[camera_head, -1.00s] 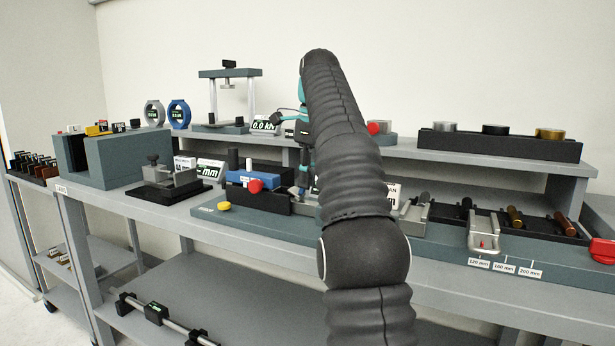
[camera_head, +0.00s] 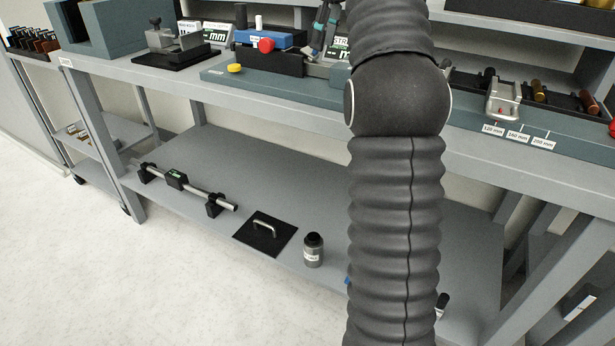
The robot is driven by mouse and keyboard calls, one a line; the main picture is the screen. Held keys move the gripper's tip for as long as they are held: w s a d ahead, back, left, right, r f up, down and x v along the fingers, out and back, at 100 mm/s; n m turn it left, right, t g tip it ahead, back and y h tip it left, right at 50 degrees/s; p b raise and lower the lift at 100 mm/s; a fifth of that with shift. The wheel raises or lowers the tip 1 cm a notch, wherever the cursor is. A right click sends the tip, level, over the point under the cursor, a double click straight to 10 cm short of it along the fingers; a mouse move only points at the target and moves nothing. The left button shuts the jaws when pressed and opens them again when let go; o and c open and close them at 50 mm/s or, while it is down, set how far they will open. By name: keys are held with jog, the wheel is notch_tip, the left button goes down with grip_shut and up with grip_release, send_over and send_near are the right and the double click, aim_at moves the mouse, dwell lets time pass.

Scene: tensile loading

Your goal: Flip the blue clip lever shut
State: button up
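I cannot make out the blue clip lever for certain. A blue block (camera_head: 266,38) with a red knob (camera_head: 266,46) sits on a black base (camera_head: 270,61) on the bench, near the top of the view. My gripper (camera_head: 318,48) is partly visible at the top edge, just right of the blue block, pointing down beside a small display. My own arm covers the area to its right. The fingertips are small and partly cut off, so their opening does not show. A small blue bit (camera_head: 347,281) peeks out behind my arm on the lower shelf.
A yellow knob (camera_head: 234,68) lies on the teal bench plate (camera_head: 310,95). A vise-like fixture (camera_head: 172,42) stands left. A clamp (camera_head: 503,98) and rods are right. The lower shelf (camera_head: 205,150) holds a rod assembly (camera_head: 177,181), a black plate (camera_head: 265,234) and a bottle (camera_head: 313,250).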

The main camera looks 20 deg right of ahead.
jog(key=t+y, duration=0.1)
jog(key=s+d+f+t+y, duration=0.1)
jog(key=t, duration=0.1)
jog(key=shift+s, duration=0.2)
jog(key=shift+s+d+f+t+y+b, duration=0.2)
jog(key=shift+f+t+y+b, duration=0.1)
jog(key=shift+t+y+b, duration=0.25)
jog(key=shift+s+d+f+t+y+b, duration=0.15)
jog(key=shift+f+t+y+b, duration=0.35)
jog(key=shift+b, duration=0.55)
jog(key=p+v, duration=0.3)
jog(key=v, duration=1.1)
jog(key=a+f+n+h, duration=0.1)
jog(key=a+f+n, duration=0.35)
jog(key=a, duration=0.35)
jog(key=s+a+f+n+g+h, duration=0.1)
jog(key=s+a+f+n+h, duration=0.1)
jog(key=s+a+f+n, duration=0.5)
jog(key=s+a+f+n+h, duration=0.1)
jog(key=s+a+f+n, duration=0.6)
jog(key=f+n, duration=0.4)
notch_tip(320, 180, down, 2)
jog(key=shift+s+f+g+h, duration=0.15)
jog(key=shift+s+g+h, duration=0.2)
jog(key=shift+s, duration=0.15)
